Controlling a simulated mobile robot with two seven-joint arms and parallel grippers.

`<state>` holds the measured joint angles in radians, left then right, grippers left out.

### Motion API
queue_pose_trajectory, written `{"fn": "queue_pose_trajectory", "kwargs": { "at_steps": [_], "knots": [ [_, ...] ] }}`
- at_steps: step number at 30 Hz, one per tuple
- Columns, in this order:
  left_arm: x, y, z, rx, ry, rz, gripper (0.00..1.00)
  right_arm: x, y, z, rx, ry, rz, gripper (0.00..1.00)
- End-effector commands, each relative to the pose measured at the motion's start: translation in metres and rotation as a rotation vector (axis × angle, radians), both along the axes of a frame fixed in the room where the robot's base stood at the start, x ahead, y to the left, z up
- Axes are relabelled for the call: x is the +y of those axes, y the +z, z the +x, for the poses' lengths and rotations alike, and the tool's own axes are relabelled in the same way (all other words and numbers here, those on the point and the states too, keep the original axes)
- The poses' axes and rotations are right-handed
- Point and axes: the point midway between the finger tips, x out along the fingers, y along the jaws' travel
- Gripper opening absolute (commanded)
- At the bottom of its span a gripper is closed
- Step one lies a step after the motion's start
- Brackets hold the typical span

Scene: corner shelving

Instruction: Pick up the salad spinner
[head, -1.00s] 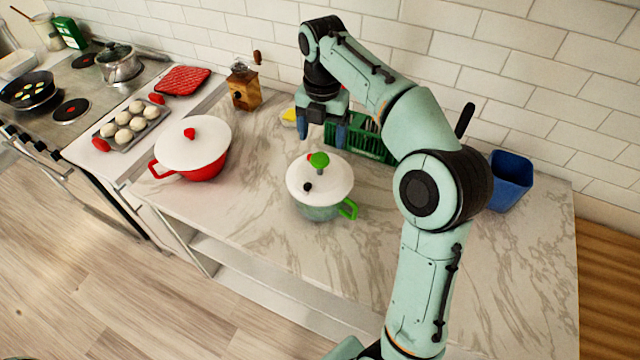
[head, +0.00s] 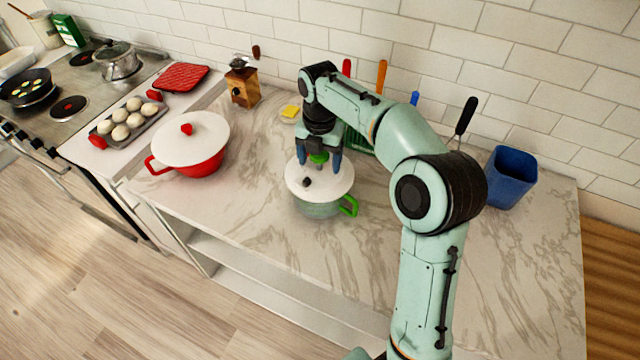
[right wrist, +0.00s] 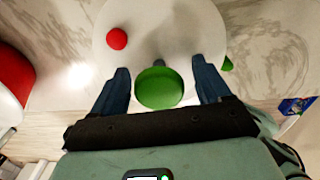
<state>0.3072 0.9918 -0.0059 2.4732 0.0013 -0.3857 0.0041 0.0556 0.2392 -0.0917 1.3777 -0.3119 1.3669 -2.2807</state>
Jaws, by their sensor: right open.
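The salad spinner (head: 318,206) stands upright on the marble counter, with a white lid, a green knob and a green side handle. My right gripper (head: 319,168) is over the lid, its two fingers open on either side of the green knob (head: 318,158). In the right wrist view the knob (right wrist: 159,88) lies between the open blue fingertips (right wrist: 163,80), with a gap on each side. A small button on the lid (right wrist: 117,38) shows red there and dark in the head view. My left gripper is not in view.
A red pot with a white lid (head: 190,150) stands to the left of the spinner. The counter front is clear.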

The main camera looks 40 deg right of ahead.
Motion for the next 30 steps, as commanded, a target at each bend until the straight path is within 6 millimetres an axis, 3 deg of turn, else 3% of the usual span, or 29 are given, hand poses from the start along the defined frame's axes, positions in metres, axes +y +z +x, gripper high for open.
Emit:
{"fn": "queue_pose_trajectory", "kwargs": {
  "at_steps": [1, 8, 22, 26, 30],
  "knots": [
    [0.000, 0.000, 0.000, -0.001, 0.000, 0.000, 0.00, 0.000, 0.001, 0.000, 0.000, 0.000, 0.000, 0.77],
    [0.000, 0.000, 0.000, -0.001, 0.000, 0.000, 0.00, 0.000, 0.001, 0.000, 0.000, 0.000, 0.000, 0.02],
    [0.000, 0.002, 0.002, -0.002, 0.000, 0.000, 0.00, 0.000, 0.007, 0.001, -0.004, 0.000, -0.001, 0.00],
    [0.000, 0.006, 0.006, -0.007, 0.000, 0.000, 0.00, 0.000, 0.020, 0.001, -0.006, 0.000, -0.001, 0.00],
    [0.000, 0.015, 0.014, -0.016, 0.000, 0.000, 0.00, 0.000, 0.045, 0.002, -0.010, 0.000, -0.001, 0.00]
  ]
}}
